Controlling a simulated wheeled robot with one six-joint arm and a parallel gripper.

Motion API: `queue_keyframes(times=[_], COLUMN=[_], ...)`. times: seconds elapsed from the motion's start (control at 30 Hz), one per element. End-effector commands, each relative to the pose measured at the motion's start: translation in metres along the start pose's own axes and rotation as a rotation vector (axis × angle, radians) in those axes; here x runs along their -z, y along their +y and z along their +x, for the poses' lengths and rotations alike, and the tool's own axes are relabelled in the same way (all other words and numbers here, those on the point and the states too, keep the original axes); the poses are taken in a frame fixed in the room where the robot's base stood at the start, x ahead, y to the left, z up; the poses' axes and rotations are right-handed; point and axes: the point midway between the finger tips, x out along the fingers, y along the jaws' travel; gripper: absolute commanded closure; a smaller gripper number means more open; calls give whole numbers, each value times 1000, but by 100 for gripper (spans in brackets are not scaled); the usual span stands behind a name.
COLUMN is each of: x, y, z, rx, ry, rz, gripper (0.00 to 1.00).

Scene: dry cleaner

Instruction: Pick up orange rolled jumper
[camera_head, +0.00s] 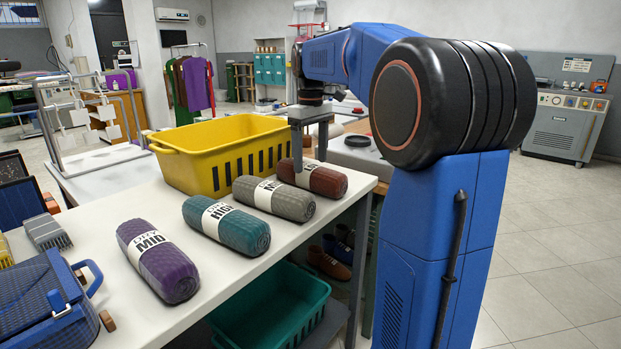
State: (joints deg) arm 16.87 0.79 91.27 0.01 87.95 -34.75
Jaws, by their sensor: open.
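Several rolled jumpers with white paper bands lie in a row on the white table (122,318). None looks plainly orange; the nearest in colour is the reddish-brown roll (328,182) at the far right end. The others are a grey roll (292,204), a teal roll (245,235) and a purple roll (170,268). My gripper (310,158) points down, open, at the reddish-brown roll. Its fingers overlap the roll's upper left part in the picture. I cannot tell whether they touch it or straddle it. The roll's band is partly hidden.
A yellow crate (170,160) stands just behind the rolls. A blue case (45,310) with a handle is at the table's near left. A green bin (285,310) and shoes (328,263) are below the table top. Open tiled floor lies to the right.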

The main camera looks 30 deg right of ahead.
Motion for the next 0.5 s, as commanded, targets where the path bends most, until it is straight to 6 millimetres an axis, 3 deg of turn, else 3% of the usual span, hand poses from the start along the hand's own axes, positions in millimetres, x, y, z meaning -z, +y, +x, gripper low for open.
queue_keyframes(times=[0.17,0.5], x=[0,2], y=[0,2], z=[9,51], rx=[0,1], ry=[-1,-1], rz=[0,0], gripper=[27,27])
